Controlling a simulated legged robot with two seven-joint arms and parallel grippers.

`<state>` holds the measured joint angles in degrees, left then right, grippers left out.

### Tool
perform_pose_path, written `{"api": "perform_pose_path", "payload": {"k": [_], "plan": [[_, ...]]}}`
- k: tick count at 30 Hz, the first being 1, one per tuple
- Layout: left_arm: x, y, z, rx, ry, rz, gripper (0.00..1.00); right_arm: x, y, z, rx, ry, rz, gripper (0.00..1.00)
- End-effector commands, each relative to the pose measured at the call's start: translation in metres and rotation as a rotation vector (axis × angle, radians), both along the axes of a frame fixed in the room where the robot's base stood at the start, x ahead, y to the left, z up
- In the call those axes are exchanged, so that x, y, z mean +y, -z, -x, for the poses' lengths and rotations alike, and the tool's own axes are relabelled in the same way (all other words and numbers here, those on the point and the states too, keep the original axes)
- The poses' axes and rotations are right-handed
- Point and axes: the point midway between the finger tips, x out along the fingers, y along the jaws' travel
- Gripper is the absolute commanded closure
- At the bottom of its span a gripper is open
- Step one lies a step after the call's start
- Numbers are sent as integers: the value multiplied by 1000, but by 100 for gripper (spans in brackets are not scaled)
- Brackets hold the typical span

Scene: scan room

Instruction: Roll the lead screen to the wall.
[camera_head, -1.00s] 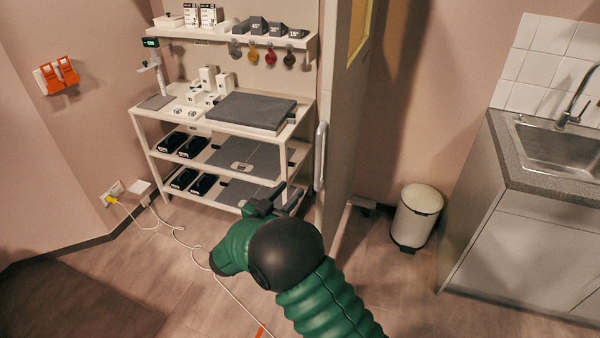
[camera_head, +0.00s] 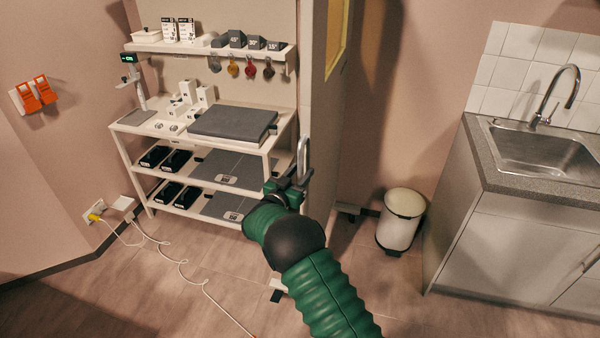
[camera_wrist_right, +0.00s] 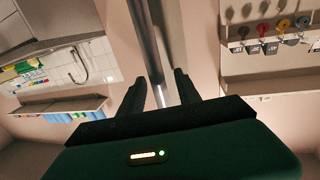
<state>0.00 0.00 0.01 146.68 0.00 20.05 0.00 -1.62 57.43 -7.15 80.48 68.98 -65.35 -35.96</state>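The lead screen (camera_head: 320,150) stands upright, nearly edge-on, mid-right in the head view. It is a tall pale panel with a yellowish window (camera_head: 337,38) and a metal handle (camera_head: 304,158) on its near edge. Its feet show on the floor at the near (camera_head: 279,290) and far (camera_head: 348,210) sides. My right gripper (camera_head: 289,187) is at the handle's lower part. In the right wrist view, the fingers of my right gripper (camera_wrist_right: 160,90) are apart, with the bright handle (camera_wrist_right: 160,97) seen between them. Contact cannot be told. My left gripper is not in view.
A shelf unit (camera_head: 205,135) with pads and scales stands left of the screen. A white bin (camera_head: 401,222) and a sink counter (camera_head: 530,185) stand to the right. A white cable (camera_head: 178,262) lies on the floor at left.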

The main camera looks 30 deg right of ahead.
Motion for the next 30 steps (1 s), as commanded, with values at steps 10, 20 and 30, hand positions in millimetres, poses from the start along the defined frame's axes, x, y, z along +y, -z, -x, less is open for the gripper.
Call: {"api": "perform_pose_path", "payload": {"k": [10, 20, 30], "plan": [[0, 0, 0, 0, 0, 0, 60, 0, 0, 0, 0, 0, 0, 79], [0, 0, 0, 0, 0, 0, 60, 1, 0, -1, 0, -1, 0, 100], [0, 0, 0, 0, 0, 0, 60, 1, 0, -1, 0, -2, 0, 100]]}}
